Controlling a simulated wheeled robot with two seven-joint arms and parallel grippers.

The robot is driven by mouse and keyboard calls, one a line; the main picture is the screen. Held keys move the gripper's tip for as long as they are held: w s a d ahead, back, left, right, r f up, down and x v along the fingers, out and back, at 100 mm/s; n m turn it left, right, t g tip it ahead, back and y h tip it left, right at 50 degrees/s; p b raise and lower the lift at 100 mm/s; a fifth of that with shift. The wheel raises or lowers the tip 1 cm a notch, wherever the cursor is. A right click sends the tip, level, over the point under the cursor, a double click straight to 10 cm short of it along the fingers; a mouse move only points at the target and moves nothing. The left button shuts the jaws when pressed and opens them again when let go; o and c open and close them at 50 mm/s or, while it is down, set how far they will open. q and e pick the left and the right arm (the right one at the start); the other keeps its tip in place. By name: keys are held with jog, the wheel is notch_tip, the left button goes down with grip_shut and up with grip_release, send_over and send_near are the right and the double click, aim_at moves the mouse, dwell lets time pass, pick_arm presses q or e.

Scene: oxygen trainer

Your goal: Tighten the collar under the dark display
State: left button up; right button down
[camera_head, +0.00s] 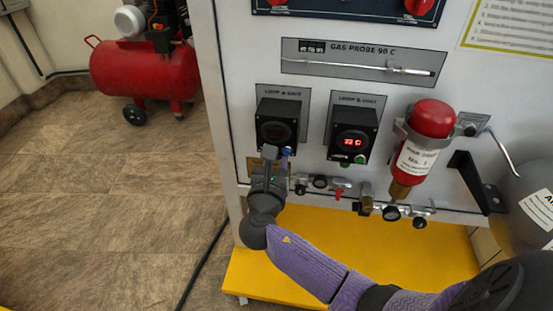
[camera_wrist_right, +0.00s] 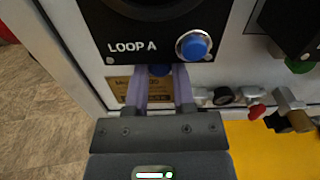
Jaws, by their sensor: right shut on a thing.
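The dark display (camera_head: 276,124) is the left one of two black boxes on the white panel, and its screen is unlit. In the right wrist view it is the black box marked LOOP A (camera_wrist_right: 135,25), with a blue button (camera_wrist_right: 193,45) at its lower right. Below the box, a small blue collar (camera_wrist_right: 160,70) sits between the fingers of my right gripper (camera_wrist_right: 162,85). The fingers are shut on it, and they hide most of it. In the head view my right gripper (camera_head: 270,168) reaches up from below to just under the dark display. My left gripper is not in view.
The other box (camera_head: 352,132) has a lit red readout. A red cylinder (camera_head: 424,150) hangs to its right. Small valves and gauges (camera_head: 320,182) line the panel below. A yellow base (camera_head: 410,235) juts out underneath. A red compressor (camera_head: 140,70) stands back left.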

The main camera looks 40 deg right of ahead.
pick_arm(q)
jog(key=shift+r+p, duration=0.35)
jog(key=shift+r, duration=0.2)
pick_arm(e)
jog(key=m, duration=0.3)
jog(key=shift+m, duration=0.4)
jog(key=c, duration=0.6)
grip_release()
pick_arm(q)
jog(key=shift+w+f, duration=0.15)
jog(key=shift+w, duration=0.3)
pick_arm(e)
jog(key=shift+o, duration=0.7)
